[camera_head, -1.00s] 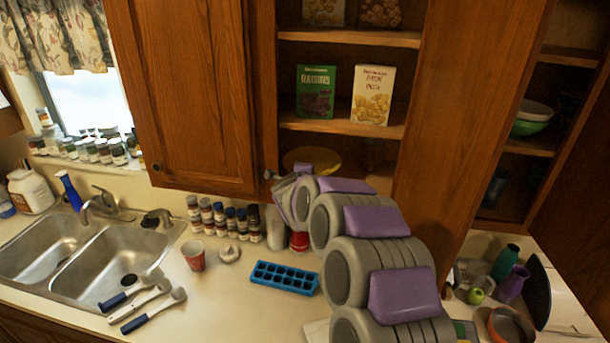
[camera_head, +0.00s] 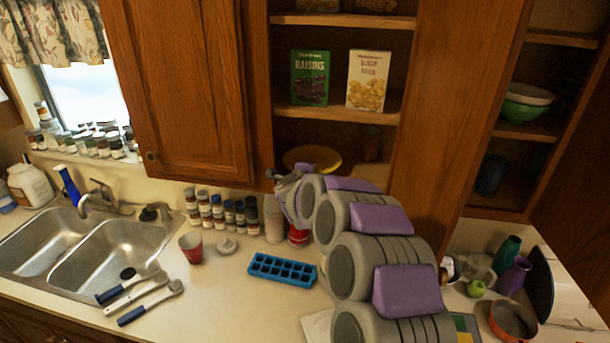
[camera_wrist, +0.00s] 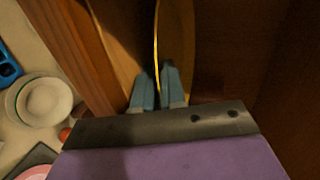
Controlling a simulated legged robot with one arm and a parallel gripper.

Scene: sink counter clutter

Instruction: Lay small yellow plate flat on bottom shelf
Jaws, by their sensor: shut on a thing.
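The small yellow plate (camera_head: 312,158) shows in the head view inside the open middle cabinet, low at the bottom shelf (camera_head: 372,172), its lower part hidden by my arm. In the wrist view the plate (camera_wrist: 176,45) appears nearly edge-on, with its rim between the two blue-grey fingers. My gripper (camera_wrist: 157,77) is shut on the plate's rim, close beside the cabinet's wooden side. In the head view my gripper (camera_head: 290,180) is largely hidden behind my own wrist. I cannot tell whether the plate touches the shelf.
A raisins box (camera_head: 310,78) and a cereal box (camera_head: 368,80) stand on the shelf above. The cabinet door (camera_head: 185,85) is at the left. Spice jars (camera_head: 222,212), a blue ice tray (camera_head: 283,269) and a red cup (camera_head: 191,248) are on the counter below.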

